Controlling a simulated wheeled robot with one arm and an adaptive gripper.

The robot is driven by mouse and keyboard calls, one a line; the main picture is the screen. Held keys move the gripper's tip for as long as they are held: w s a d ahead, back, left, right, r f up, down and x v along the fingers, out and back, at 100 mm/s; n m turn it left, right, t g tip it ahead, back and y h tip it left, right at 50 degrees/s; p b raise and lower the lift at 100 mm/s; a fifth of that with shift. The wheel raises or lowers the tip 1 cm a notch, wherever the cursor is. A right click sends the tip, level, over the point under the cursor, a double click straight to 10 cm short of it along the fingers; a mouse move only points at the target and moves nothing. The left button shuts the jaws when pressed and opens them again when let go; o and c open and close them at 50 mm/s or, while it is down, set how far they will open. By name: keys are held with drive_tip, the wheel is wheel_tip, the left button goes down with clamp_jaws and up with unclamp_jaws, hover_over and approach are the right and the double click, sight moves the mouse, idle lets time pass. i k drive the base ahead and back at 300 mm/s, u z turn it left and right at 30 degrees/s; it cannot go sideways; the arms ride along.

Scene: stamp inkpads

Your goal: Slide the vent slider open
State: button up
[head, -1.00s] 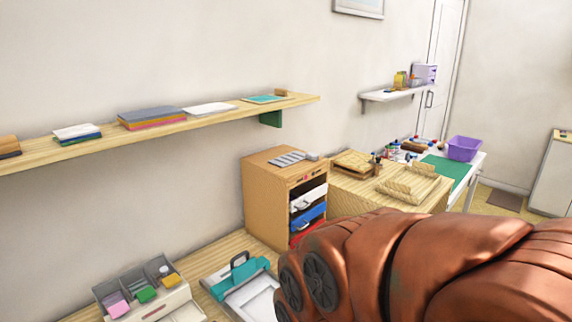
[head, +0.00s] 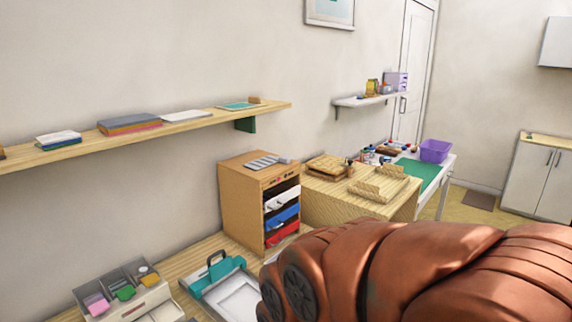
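A wooden drawer cabinet (head: 240,205) stands on the wooden worktop against the wall. A grey slatted vent piece (head: 264,163) lies on its top, with a small grey block at its right end that may be the slider. Whether the vent is open or closed is too small to tell. The cabinet's front holds white, blue (head: 284,218) and red trays. My copper-coloured arm fills the lower right, and my gripper is not in view.
A teal-handled press (head: 215,277) and an inkpad tray (head: 122,292) stand on the worktop in front. A wall shelf (head: 180,127) with paper stacks runs above. Wooden racks (head: 378,185) and a purple bin (head: 435,151) stand to the right.

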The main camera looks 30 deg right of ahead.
sight(262, 163)
drive_tip(key=k, duration=0.25)
drive_tip(key=z, duration=1.25)
drive_tip(key=i, duration=0.7)
drive_tip(key=u, duration=1.35)
